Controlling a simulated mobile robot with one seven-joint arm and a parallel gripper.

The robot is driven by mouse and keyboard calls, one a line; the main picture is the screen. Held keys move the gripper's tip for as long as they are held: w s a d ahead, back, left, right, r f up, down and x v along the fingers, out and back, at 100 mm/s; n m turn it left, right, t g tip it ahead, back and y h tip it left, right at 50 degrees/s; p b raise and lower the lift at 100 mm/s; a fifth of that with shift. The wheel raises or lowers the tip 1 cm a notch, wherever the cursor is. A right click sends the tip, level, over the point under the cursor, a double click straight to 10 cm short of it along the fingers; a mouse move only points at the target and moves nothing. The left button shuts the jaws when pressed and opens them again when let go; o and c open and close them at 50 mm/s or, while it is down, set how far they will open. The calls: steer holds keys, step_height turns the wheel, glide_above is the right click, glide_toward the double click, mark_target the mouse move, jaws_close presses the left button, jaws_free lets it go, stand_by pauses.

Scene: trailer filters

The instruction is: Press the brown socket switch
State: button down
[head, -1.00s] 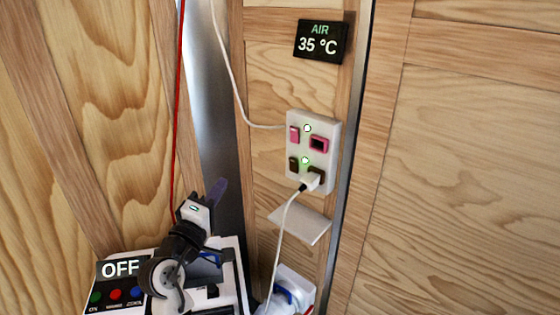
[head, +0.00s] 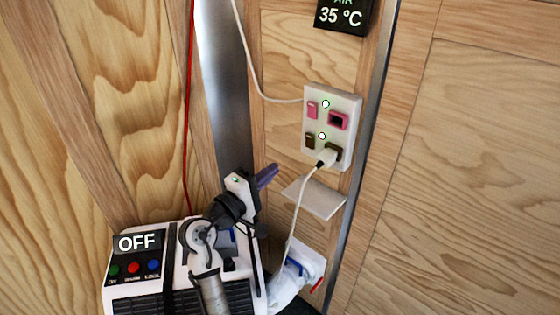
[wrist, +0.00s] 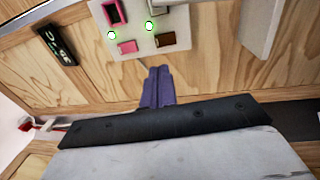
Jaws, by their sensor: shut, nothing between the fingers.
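The white socket panel (head: 351,128) is on the wooden wall. Its brown switch (head: 310,141) is at the lower left, beside a brown socket with a white plug (head: 327,157) in it. In the wrist view the panel appears upside down, with the brown switch (wrist: 170,40) just beyond my fingertips. My gripper (head: 274,168) has purple fingers pressed together, empty, below and left of the panel in the head view. The fingers (wrist: 159,68) point toward the panel in the wrist view, with a gap to the switch.
A pink switch (head: 312,110) and pink socket (head: 338,120) are above the brown pair. Two small round lights show on the panel. The plug's white cable (head: 296,215) hangs past a small white shelf (head: 315,199). A display reads 35 °C (head: 340,15); another screen reads OFF (head: 138,243).

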mark_target(309, 138)
steer(key=p+x, duration=0.3)
steer(key=x, duration=0.8)
steer(key=shift+w+d+r+p, duration=0.1)
steer(key=shift+w+r+p, duration=0.05)
steer(key=shift+p, duration=0.15)
steer(key=shift+w+d, duration=0.35)
steer(key=shift+w, duration=0.15)
steer(key=shift+w+d+r, duration=0.1)
steer(key=shift+w+d, duration=0.05)
steer(key=shift+d, duration=0.05)
steer(key=shift+a, duration=0.1)
